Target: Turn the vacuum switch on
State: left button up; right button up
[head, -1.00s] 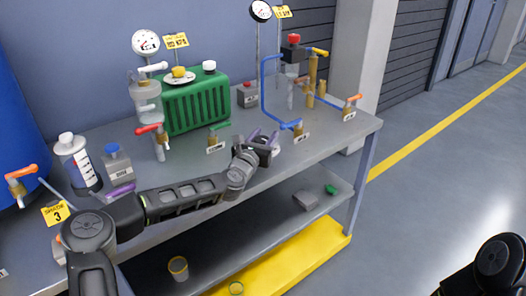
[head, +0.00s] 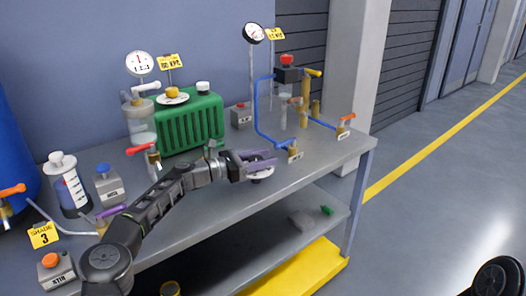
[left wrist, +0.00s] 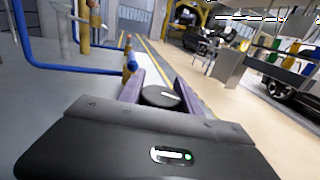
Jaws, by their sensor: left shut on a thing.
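Several small switch boxes stand on the bench: a grey box with a red button (head: 241,115) right of the green radiator, a grey box with a blue knob (head: 108,184) at the left, and a grey box with an orange button (head: 55,272) at the front left. I cannot tell from their labels which is the vacuum switch. My right gripper is out of view.
The green radiator (head: 190,125) stands at the back. Blue pipes (head: 258,110) and a blue-handled valve (head: 294,152) stand just right of my left gripper. A bottle (head: 68,185) is at the left. A lower shelf (head: 235,245) lies below the bench top (head: 190,228).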

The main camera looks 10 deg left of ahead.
pick_arm(q)
jog(key=shift+r+m+g+p, duration=0.1)
jog(key=shift+m+g+p, duration=0.2)
jog(key=shift+g, duration=0.1)
jog(key=o, duration=1.4)
jog(key=shift+c, duration=0.2)
notch_tip(320, 180, up, 10)
jog(key=shift+p, duration=0.35)
